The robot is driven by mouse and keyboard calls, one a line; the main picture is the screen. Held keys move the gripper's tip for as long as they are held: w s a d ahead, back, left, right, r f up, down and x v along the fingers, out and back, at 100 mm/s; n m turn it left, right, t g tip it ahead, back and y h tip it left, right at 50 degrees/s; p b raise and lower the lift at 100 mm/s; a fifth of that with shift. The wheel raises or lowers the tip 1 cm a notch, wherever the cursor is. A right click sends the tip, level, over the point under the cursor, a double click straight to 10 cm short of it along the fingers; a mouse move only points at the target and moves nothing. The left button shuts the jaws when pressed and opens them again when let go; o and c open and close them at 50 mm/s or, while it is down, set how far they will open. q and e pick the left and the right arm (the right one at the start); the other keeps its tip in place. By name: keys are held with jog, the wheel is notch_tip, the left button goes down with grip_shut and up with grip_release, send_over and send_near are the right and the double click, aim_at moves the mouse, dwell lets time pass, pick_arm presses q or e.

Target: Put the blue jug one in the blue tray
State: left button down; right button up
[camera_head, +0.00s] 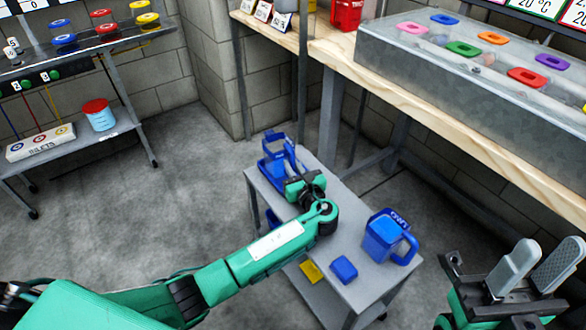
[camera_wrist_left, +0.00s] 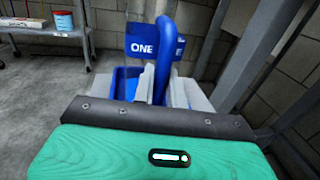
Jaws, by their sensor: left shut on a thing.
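My left gripper (camera_head: 306,186) is shut on the handle of the blue jug one (camera_head: 274,146) at the far end of the grey cart. In the left wrist view the blue handle (camera_wrist_left: 165,60) stands between the fingers, with the white word ONE on the blue face (camera_wrist_left: 140,47) behind it. Blue tray parts (camera_head: 266,172) show around and below the jug; they also show low in the wrist view (camera_wrist_left: 125,82). My gripper and the jug hide whether the jug touches the tray floor. My right gripper (camera_head: 538,268) is open and empty at the lower right.
A second blue jug (camera_head: 382,238) and a small blue block (camera_head: 343,269) are on the near part of the cart top (camera_head: 345,215). A wooden bench (camera_head: 440,115) with a clear case stands at right. A shelf with a red-lidded container (camera_head: 100,116) is at left.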

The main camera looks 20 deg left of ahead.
pick_arm(q)
jog(key=c, duration=1.4)
grip_release()
jog(key=shift+c, duration=0.2)
